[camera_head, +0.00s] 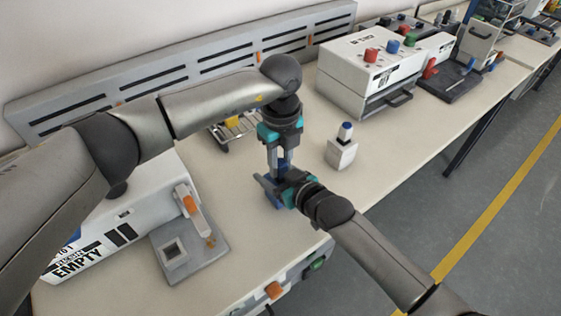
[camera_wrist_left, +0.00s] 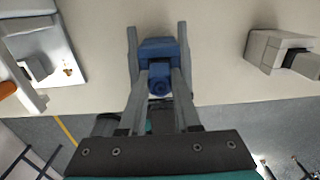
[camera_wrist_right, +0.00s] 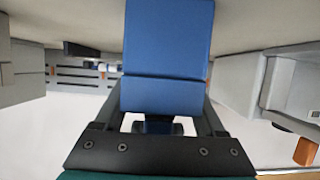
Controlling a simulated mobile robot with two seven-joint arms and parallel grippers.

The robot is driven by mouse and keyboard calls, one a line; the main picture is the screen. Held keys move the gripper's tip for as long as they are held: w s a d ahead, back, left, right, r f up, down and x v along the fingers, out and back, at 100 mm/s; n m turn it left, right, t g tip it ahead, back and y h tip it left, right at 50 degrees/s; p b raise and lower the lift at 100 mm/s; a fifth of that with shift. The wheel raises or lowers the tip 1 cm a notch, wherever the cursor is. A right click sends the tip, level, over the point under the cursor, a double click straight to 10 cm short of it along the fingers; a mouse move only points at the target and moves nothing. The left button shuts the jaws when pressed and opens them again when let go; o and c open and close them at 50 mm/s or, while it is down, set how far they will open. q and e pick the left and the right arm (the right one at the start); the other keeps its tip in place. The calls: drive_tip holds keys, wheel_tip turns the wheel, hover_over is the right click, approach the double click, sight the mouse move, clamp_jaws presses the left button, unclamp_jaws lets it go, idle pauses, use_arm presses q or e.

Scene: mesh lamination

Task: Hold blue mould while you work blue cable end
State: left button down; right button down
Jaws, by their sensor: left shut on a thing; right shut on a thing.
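The blue mould (camera_head: 275,200) is a block just above or on the bench, in the middle of the head view. It fills the centre of the right wrist view (camera_wrist_right: 168,45). My right gripper (camera_head: 274,186) comes in from the lower right and is shut on it. My left gripper (camera_head: 281,168) points down from above, shut on the blue cable end (camera_wrist_left: 160,80), a small blue part with a round end. The cable end is directly over the mould; my fingers hide whether they touch.
A white block with a blue-topped peg (camera_head: 344,150) stands to the right. A grey plate with a square socket (camera_head: 172,250) and a white box marked EMPTY (camera_head: 85,255) are at the left. A white machine with coloured knobs (camera_head: 365,65) stands behind. The bench's front edge is close.

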sight(280, 163)
use_arm(q)
drive_tip(key=shift+r, duration=0.25)
drive_tip(key=shift+r, duration=1.3)
drive_tip(key=shift+r, duration=0.1)
drive_tip(key=shift+r, duration=2.15)
use_arm(e)
unclamp_jaws()
drive_tip(key=shift+s+d, duration=0.1)
